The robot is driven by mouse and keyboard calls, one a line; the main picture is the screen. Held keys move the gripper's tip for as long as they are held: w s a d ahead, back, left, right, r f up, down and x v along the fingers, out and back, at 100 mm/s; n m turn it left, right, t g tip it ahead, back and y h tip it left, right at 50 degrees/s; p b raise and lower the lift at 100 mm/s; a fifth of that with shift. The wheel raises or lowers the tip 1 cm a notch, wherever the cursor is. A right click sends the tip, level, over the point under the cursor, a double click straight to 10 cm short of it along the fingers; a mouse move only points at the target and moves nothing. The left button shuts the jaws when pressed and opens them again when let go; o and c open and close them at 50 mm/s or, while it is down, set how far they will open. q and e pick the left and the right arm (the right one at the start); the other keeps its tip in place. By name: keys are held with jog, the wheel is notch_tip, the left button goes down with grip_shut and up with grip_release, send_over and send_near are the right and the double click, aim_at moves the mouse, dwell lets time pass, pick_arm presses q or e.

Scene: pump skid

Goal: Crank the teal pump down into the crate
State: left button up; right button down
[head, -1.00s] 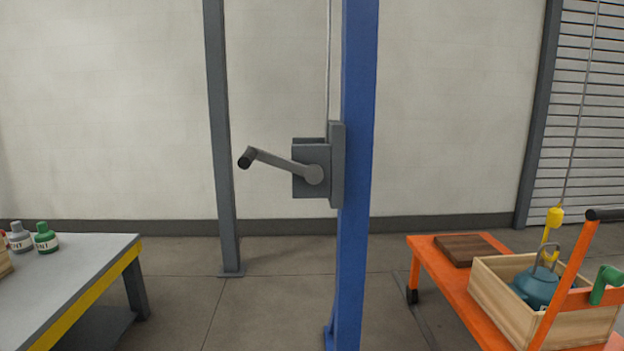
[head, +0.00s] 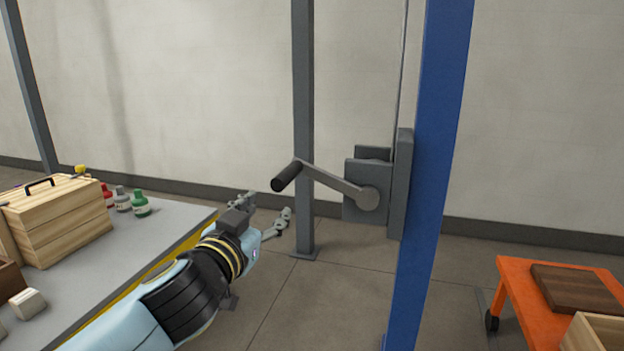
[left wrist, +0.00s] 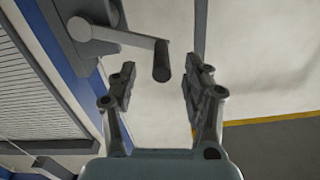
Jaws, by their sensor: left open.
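The winch crank in the head view has a grey arm (head: 335,182) angled up to the left and a black handle grip (head: 286,177) at its end. It sits on a grey winch box (head: 365,190) on the blue post (head: 440,150). My left gripper (head: 266,212) is open and empty, just below and left of the handle grip. In the left wrist view the handle grip (left wrist: 161,62) shows between the open fingers (left wrist: 158,85), near their tips, with no contact visible. The crate (head: 600,332) shows only a corner at lower right; the teal pump is out of view.
A grey workbench (head: 165,215) on the left holds a wooden box (head: 60,222) and several small bottles (head: 140,203). An orange cart (head: 525,305) at right carries a dark board (head: 588,287). A thin grey post (head: 304,120) stands behind the crank. Floor between bench and blue post is clear.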

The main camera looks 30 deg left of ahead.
aim_at(273, 187)
pick_arm(q)
jog(key=r, duration=0.2)
jog(key=shift+w+d+r+p, duration=0.1)
jog(key=shift+w+r+p, duration=0.2)
jog(key=shift+r, duration=0.1)
jog(key=shift+w+a+r, duration=0.1)
jog(key=shift+w+a, duration=0.2)
jog(key=shift+w, duration=0.1)
jog(key=p+x, duration=0.1)
jog(key=x, duration=0.2)
jog(key=shift+w, duration=0.15)
jog(key=p+x, duration=0.1)
jog(key=x, duration=0.4)
jog(key=shift+w, duration=0.2)
jog(key=shift+w+a+t, duration=0.1)
jog(key=shift+w+t, duration=0.2)
jog(key=shift+w, duration=0.1)
pick_arm(e)
notch_tip(273, 187, up, 3)
jog(key=shift+a+r, duration=0.15)
pick_arm(q)
jog(key=shift+c, duration=0.3)
grip_shut()
